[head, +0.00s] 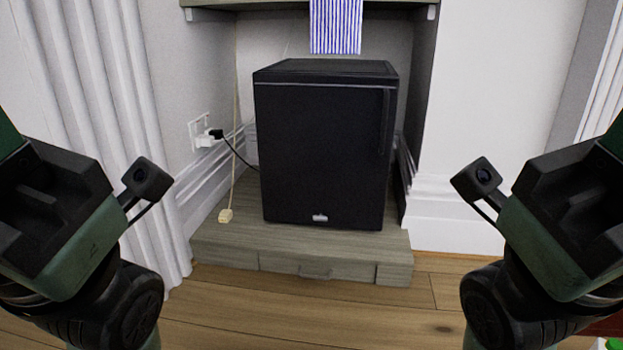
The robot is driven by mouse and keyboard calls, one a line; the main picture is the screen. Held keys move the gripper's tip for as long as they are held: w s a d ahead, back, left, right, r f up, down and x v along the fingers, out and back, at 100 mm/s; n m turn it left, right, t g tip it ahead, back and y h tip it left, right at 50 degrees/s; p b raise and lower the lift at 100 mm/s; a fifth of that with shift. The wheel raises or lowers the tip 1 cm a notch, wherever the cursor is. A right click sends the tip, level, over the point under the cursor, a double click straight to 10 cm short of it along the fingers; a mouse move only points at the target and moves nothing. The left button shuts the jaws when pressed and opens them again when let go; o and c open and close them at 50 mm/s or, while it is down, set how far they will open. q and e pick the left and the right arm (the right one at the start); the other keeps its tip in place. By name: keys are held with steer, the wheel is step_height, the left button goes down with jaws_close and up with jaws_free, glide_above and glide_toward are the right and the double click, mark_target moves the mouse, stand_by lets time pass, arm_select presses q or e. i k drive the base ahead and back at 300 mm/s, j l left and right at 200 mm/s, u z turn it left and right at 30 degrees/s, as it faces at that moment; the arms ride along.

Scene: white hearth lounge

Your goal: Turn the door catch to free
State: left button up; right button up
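A black box-shaped cabinet like a small fridge (322,150) stands upright on a low wooden plinth in the alcove. Its front door looks shut. A dark vertical handle (385,122) runs down the upper right of the door. A small pale piece (320,217) sits low at the middle of the front; I cannot tell whether it is a catch or a badge. No other catch stands out. My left arm's end (50,200) and my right arm's end (580,195) are at the picture's sides, well apart from the cabinet. Their fingertips do not show clearly.
The plinth (225,250) has a small drawer pull (316,272) in its front. A black cord runs from the wall socket (203,132) behind the cabinet. A striped cloth (336,26) hangs from the shelf above. White curtains (110,120) hang at left. Wooden floor in front is clear.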

mark_target(321, 217)
steer(key=i+j+u, duration=0.35)
steer(key=i+u, duration=0.2)
steer(key=u, duration=0.2)
